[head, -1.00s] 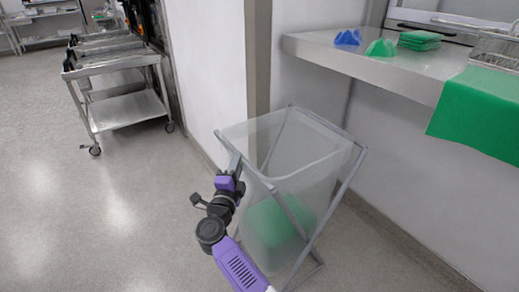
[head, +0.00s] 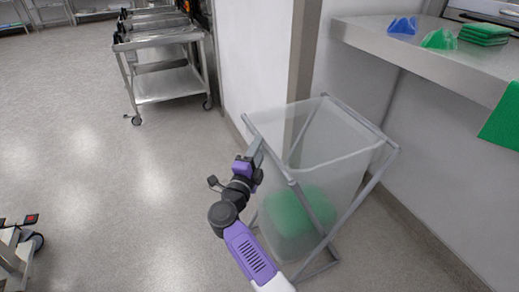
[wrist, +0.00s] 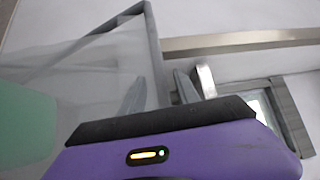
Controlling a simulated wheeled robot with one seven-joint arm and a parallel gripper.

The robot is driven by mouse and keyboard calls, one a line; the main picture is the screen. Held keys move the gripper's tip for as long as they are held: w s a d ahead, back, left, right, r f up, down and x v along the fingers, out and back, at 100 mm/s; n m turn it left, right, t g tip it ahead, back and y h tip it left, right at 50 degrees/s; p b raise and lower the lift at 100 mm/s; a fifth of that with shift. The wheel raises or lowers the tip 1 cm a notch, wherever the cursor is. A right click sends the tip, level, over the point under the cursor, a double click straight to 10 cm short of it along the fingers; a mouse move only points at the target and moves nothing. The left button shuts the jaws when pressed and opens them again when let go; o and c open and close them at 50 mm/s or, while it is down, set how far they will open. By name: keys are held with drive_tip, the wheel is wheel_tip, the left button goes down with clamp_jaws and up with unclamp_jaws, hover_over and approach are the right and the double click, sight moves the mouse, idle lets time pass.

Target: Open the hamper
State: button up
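The hamper (head: 327,172) is a translucent bag on a crossed grey folding frame. In the head view its top is open, with the rails apart, and green cloth (head: 300,210) shows inside. My gripper (head: 257,152) is at the hamper's near left top rail (head: 268,150). In the wrist view my gripper (wrist: 160,92) has its fingers apart. One shows faintly through the translucent bag (wrist: 95,65) and the other is outside it, with the grey rail between them. Any contact with the rail is hard to tell. The purple gripper body hides the lower part of that view.
A steel counter (head: 385,50) on the right holds blue and green cloths. A wall corner post (head: 305,45) stands behind the hamper. A steel trolley (head: 165,85) is at the back left, and part of another cart (head: 15,255) shows at lower left. The floor between is clear.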

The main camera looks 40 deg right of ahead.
drive_tip(key=shift+s, duration=0.1)
drive_tip(key=v, duration=0.7)
drive_tip(key=shift+a+p, duration=0.35)
drive_tip(key=shift+s+f, duration=0.1)
drive_tip(key=w+a+r+n+t, duration=0.25)
drive_tip(key=a+r+t, duration=0.2)
drive_tip(key=r, duration=0.25)
drive_tip(key=s+a+r+n+t+y+p, duration=0.1)
drive_tip(key=s+a+r+n+t+y, duration=0.25)
drive_tip(key=s+n+t+y, duration=0.55)
drive_tip(key=s+a+n+g+y+p, duration=0.2)
drive_tip(key=s+n, duration=0.6)
drive_tip(key=s, duration=1)
drive_tip(key=s+a+f+n+g+y+p, duration=0.1)
drive_tip(key=s+n+g+y+p, duration=0.4)
drive_tip(key=s, duration=1.3)
drive_tip(key=a+n+g, duration=0.1)
drive_tip(key=n+g, duration=0.1)
drive_tip(key=n, duration=0.1)
